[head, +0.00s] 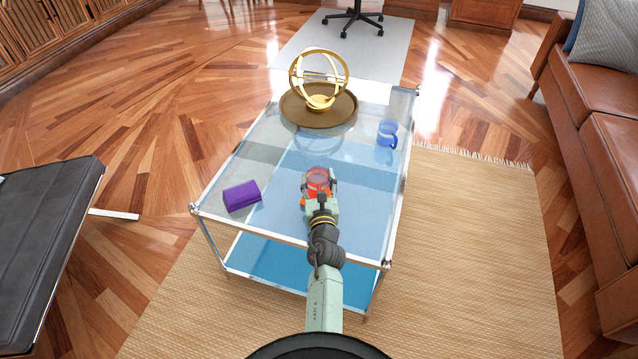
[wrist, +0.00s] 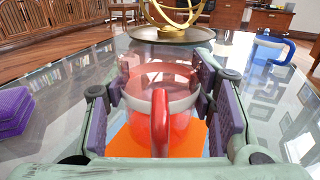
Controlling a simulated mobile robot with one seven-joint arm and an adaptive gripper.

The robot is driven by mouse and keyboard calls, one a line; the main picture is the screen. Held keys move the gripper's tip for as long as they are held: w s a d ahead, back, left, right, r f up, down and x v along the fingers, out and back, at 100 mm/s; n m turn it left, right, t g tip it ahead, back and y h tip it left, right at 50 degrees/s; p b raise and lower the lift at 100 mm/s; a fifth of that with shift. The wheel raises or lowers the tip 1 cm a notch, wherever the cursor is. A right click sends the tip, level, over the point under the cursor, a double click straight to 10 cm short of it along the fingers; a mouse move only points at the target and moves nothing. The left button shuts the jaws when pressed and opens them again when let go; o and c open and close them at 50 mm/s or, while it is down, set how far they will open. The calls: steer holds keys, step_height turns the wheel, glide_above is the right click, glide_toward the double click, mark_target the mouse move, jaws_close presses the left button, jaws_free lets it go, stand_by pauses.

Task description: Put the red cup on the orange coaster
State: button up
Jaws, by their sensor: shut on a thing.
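The red cup (wrist: 140,97) is a see-through mug with a red handle facing the wrist camera. My gripper (head: 319,186) is shut on it, with purple finger pads on its left and right sides in the wrist view. The cup also shows in the head view (head: 318,177), upright near the front of the glass table. The orange coaster (wrist: 197,138) lies below the cup, partly hidden by cup and fingers; a sliver shows in the head view (head: 303,200). I cannot tell if the cup touches the coaster or hangs just above it.
On the glass table (head: 270,215), a purple block-like thing (head: 242,196) lies at the left. A blue mug (head: 387,134) stands at the back right. A round brown tray (head: 290,112) with a gold ringed ornament (head: 319,75) is at the back. The table's middle is clear.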

steer(key=shift+r, duration=0.15)
steer(key=shift+f, duration=0.2)
steer(key=o, duration=1.3)
